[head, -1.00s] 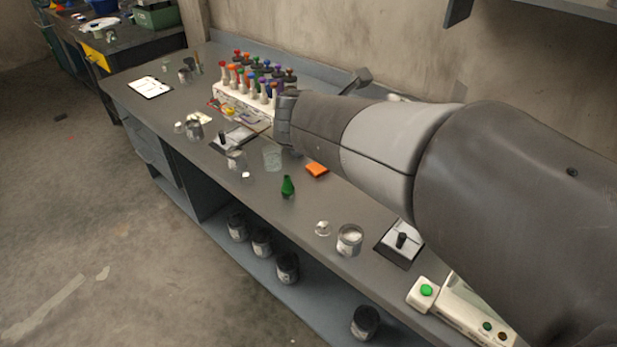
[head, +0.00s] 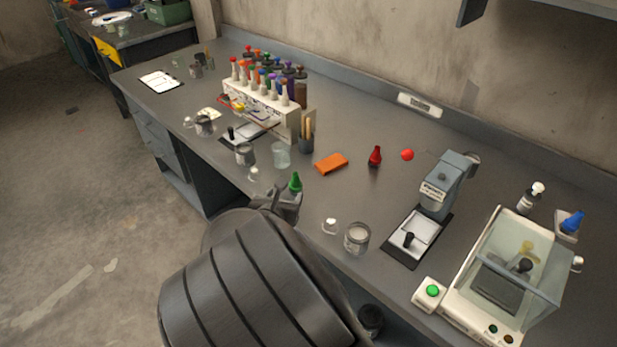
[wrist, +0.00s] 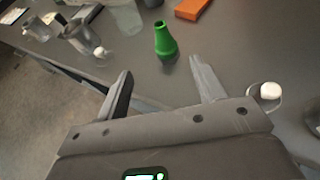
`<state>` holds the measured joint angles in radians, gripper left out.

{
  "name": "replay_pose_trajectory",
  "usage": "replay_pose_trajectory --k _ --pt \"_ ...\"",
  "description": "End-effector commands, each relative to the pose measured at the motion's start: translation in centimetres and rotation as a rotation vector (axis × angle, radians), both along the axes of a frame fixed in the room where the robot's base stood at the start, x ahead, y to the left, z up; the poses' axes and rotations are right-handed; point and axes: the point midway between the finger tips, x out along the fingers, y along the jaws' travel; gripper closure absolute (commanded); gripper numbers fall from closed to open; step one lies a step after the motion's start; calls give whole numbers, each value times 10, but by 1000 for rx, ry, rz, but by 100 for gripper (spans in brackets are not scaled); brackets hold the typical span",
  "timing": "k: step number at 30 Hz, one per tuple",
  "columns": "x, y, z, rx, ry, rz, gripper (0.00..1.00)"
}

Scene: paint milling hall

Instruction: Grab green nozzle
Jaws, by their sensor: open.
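The green nozzle (head: 295,183) stands upright near the front edge of the bench. In the head view its lower part is hidden behind my gripper (head: 280,200). In the wrist view the green nozzle (wrist: 165,40) stands just beyond the open fingers of my gripper (wrist: 162,82), roughly in line with the gap between them, a little toward the right finger. Nothing is between the fingers.
An orange block (head: 331,163) and a glass beaker (head: 281,155) stand behind the nozzle. A metal can (head: 357,237) and a small white-topped item (head: 330,226) are to the right. A red nozzle (head: 375,157) stands further back. A rack (head: 262,100) holds several coloured-topped bottles.

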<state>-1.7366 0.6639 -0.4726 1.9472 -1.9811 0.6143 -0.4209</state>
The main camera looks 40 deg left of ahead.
Motion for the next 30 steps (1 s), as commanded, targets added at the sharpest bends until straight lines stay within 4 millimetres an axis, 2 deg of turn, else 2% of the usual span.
replay_pose_trajectory --k 5,12,20,30 --pt "5 2 -16 1 -1 -1 37" --pt "32 18 -29 1 -1 -2 37" --pt "48 27 -36 3 0 -2 37" --pt "84 43 -49 2 -1 -2 37"
